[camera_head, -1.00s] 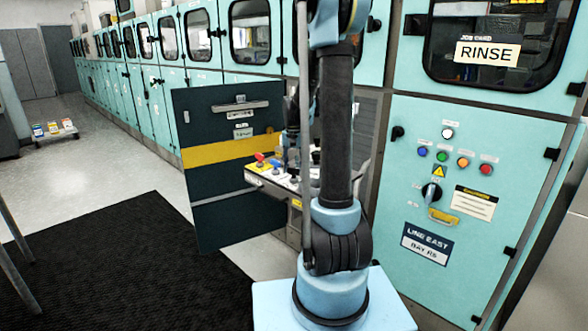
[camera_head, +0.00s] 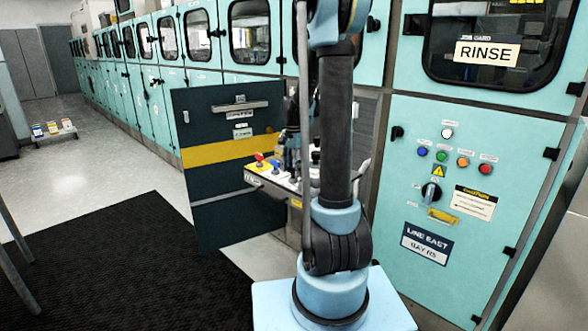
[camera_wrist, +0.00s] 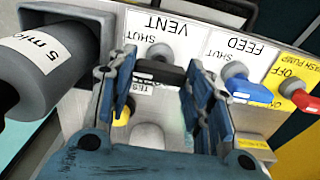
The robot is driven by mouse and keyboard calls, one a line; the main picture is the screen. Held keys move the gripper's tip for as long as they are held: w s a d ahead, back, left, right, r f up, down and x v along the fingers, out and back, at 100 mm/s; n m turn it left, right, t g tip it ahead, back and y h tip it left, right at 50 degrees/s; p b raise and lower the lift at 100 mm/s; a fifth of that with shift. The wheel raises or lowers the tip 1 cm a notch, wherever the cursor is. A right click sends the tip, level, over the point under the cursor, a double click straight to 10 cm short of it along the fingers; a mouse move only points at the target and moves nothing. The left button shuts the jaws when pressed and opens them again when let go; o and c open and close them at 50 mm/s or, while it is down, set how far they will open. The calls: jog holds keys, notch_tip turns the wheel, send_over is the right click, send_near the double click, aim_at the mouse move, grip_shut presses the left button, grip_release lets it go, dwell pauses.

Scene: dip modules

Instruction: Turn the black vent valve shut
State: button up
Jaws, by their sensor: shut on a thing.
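The black vent valve handle (camera_wrist: 160,72) lies just below the upside-down VENT label (camera_wrist: 165,24) in the wrist view, with its grey hub (camera_wrist: 160,50) above it. My gripper (camera_wrist: 162,75) has one finger at each end of the black handle and is shut on it. The fingers cover the handle's ends. In the head view my gripper is mostly hidden behind my arm, over the valve panel (camera_head: 262,180), and the black valve cannot be made out clearly there.
The blue FEED handle (camera_wrist: 250,91) and a red handle (camera_wrist: 303,103) are close on the right in the wrist view. An open dark door (camera_head: 225,215) is left of the panel in the head view.

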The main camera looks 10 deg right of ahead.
jog(key=shift+w+a, duration=0.1)
jog(key=shift+w, duration=0.1)
jog(key=o, duration=1)
jog(key=shift+o, duration=0.2)
notch_tip(320, 180, up, 12)
